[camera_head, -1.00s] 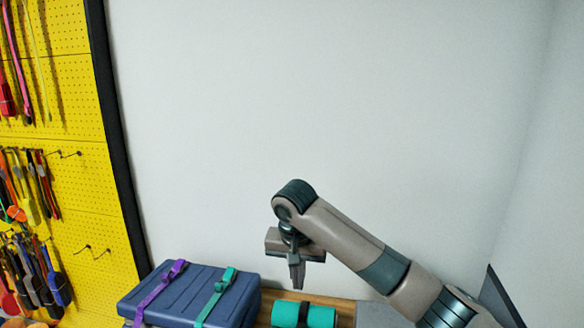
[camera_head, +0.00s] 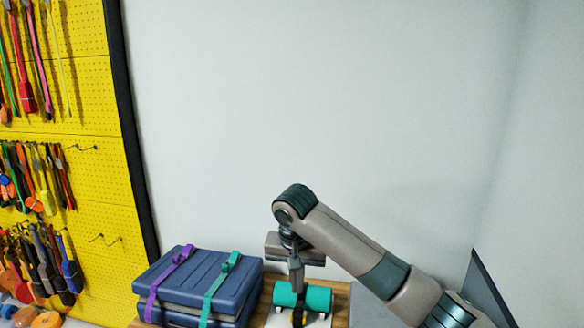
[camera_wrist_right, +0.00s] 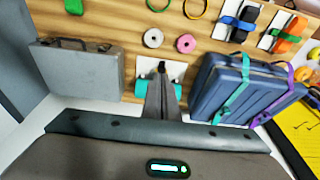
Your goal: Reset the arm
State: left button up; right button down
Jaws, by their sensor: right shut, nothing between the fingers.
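My right arm comes in from the lower right in the head view. My right gripper (camera_head: 297,288) points down with its fingers together and nothing held. In the head view it overlaps a teal roll (camera_head: 318,298) on the wooden surface; I cannot tell whether they touch. In the right wrist view the closed fingers (camera_wrist_right: 162,82) cover the middle of the teal roll (camera_wrist_right: 141,91), whose ends show on both sides. My left gripper is in neither view.
A blue case (camera_head: 205,278) with purple and teal straps stands left of the gripper. A grey case (camera_wrist_right: 80,72) stands on the other side in the wrist view. A yellow pegboard (camera_head: 95,190) hung with straps is at far left. The white wall (camera_head: 330,100) is bare.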

jog(key=s+d+f+n+y, duration=0.1)
jog(key=s+f+n+y, duration=0.1)
jog(key=s+f, duration=0.8)
jog(key=s+f+n+y, duration=0.1)
jog(key=s+f+y, duration=0.1)
jog(key=s+f, duration=0.8)
jog(key=s+d+f+n+t+h, duration=0.15)
jog(key=s+d+f, duration=0.25)
jog(key=s+d, duration=0.7)
jog(key=s+d+f+g+h, duration=0.15)
jog(key=s+d+f, duration=0.25)
jog(key=s+d, duration=0.65)
jog(key=s+a+f+b, duration=0.15)
jog(key=f+b, duration=0.25)
jog(key=f, duration=1.4)
jog(key=s+f+b, duration=0.2)
jog(key=f+b, duration=0.2)
jog(key=f, duration=1.5)
jog(key=s+d+f+b, duration=0.1)
jog(key=s+f+b, duration=0.2)
jog(key=s+f, duration=0.6)
jog(key=s+d+f+g+b, duration=0.1)
jog(key=s+d+f+b, duration=0.1)
jog(key=s+f, duration=0.6)
notch_tip(320, 180, down, 6)
jog(key=shift+s+d+f+g+h+b, duration=0.25)
jog(key=shift+s+g+h+b, duration=0.1)
jog(key=shift+b, duration=0.5)
